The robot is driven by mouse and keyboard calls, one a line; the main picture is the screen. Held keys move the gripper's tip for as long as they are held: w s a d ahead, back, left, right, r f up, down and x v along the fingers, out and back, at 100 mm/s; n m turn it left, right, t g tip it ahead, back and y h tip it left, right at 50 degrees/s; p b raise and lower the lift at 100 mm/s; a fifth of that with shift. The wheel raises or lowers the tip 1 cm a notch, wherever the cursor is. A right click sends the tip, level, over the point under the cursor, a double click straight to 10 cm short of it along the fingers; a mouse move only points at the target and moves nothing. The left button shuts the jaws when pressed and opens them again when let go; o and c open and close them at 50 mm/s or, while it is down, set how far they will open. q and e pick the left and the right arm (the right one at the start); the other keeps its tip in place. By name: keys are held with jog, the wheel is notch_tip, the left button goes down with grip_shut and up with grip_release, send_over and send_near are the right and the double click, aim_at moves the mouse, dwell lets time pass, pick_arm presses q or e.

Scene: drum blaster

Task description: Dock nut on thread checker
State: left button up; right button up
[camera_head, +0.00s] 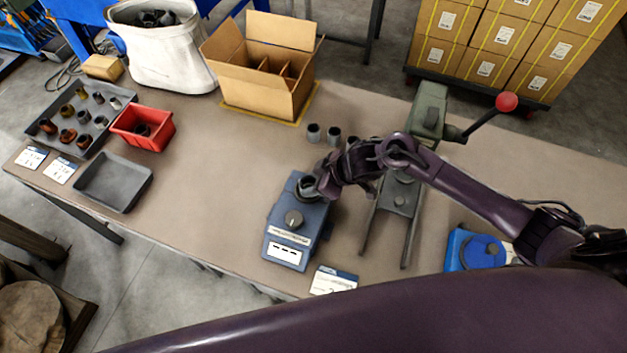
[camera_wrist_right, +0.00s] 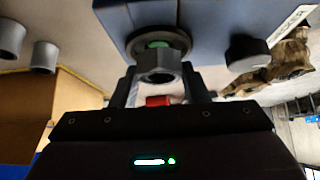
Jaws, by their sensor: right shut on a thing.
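The thread checker (camera_head: 287,240) is a blue-grey box with a dark knob and a round port, standing on the table in the head view. In the right wrist view its blue body (camera_wrist_right: 205,25) fills the top. My right gripper (camera_head: 318,187) is at the port end of the checker, shut on a grey nut (camera_wrist_right: 158,66). In the wrist view the nut lies against or just in front of the port's round dark collar, with green showing inside. I cannot tell whether it is seated. My left gripper is out of view.
Two grey sleeves (camera_head: 324,134) stand behind the checker. A green lever press (camera_head: 429,110) is to its right, a blue device (camera_head: 478,250) farther right. An open carton (camera_head: 262,75), red bin (camera_head: 143,127) and parts tray (camera_head: 75,112) are left. The table between is clear.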

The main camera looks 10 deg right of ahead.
jog(key=shift+f+b, duration=0.4)
jog(key=shift+f, duration=0.2)
jog(key=o, duration=0.9)
jog(key=shift+o, duration=0.2)
jog(key=p+v, duration=1)
jog(key=v, duration=0.1)
dwell(0.4)
